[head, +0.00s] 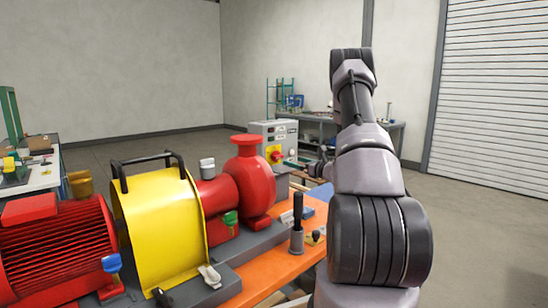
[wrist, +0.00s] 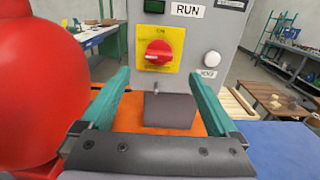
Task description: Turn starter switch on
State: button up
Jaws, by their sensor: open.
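The starter switch is a red rotary knob (wrist: 159,52) on a yellow plate (wrist: 177,36), on the front of a grey box (wrist: 228,45). A small "ON" mark is above the knob, and its grip bar looks roughly level. In the head view the same red and yellow switch (head: 275,154) shows on the grey box (head: 262,131). My gripper (wrist: 160,75) is open and empty, facing the box. Its teal fingers are spread either side of the knob, a little below it and short of the panel, not touching it. In the head view my gripper (head: 300,165) is partly hidden.
A "RUN" label (wrist: 188,9) and a white round lamp or button (wrist: 211,58) are on the panel. A red pump casing (wrist: 45,90) stands close on the left. A yellow guard (head: 160,225) and red motor (head: 55,250) sit on the skid. An orange base (head: 265,275) lies below.

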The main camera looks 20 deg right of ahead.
aim_at(280, 157)
jog(key=x, duration=1)
jog(key=shift+w+a, duration=0.2)
jog(key=c, duration=1.4)
